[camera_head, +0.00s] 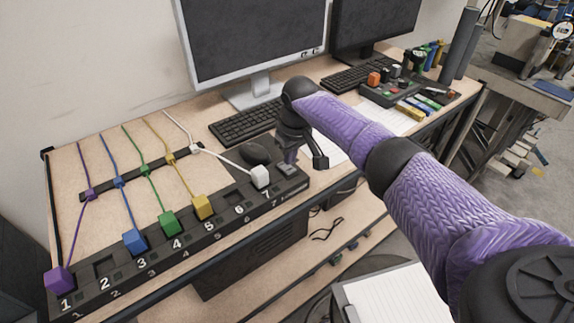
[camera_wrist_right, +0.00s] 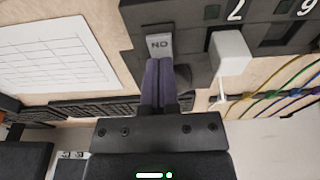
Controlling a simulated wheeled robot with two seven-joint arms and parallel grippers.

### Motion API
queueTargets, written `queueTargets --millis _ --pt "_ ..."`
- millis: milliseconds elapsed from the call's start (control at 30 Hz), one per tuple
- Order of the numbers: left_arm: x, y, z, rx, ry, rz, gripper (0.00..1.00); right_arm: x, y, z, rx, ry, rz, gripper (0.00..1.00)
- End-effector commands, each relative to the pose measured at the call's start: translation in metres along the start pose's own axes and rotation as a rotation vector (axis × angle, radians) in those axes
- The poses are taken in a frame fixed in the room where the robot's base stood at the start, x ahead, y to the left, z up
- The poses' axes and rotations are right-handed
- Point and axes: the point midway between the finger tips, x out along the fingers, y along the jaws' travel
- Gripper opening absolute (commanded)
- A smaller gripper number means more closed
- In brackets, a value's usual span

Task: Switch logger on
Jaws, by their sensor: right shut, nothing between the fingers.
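The logger switch (camera_head: 286,170) is a small grey rocker at the right end of the black numbered lever frame (camera_head: 190,247), past slot 7. In the right wrist view the grey rocker (camera_wrist_right: 159,45) carries the letters ON, seen upside down. My right gripper (camera_head: 291,156) is over that end of the frame with its purple fingers pointing down. In the wrist view its fingers (camera_wrist_right: 165,66) are shut together, empty, with the tips at the near edge of the rocker. I cannot tell whether they touch it. My left gripper is not in view.
A white lever block (camera_head: 260,176) with a white cord stands just left of the switch. Yellow (camera_head: 202,207), green (camera_head: 168,222), blue (camera_head: 134,241) and purple (camera_head: 59,280) blocks stand further left. A mouse (camera_head: 254,152) and keyboard (camera_head: 246,122) lie behind the frame.

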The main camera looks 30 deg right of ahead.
Motion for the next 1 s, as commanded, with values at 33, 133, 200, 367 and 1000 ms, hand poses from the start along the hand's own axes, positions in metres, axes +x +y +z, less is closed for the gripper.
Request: queueTargets --millis 33,133,200,367,1000 --pt "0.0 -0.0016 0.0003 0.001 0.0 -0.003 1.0 0.0 0.0 0.0 0.0 0.0 0.0 0.0" --pt "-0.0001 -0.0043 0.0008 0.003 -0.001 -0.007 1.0 0.0 0.0 0.0 0.0 0.0 0.0 0.0" --pt "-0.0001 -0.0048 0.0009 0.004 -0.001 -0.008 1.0 0.0 0.0 0.0 0.0 0.0 0.0 0.0" --pt "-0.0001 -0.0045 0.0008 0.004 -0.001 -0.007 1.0 0.0 0.0 0.0 0.0 0.0 0.0 0.0" --pt "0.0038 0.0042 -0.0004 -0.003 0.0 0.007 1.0 0.0069 0.0 0.0012 0.0 -0.001 0.0 0.0"
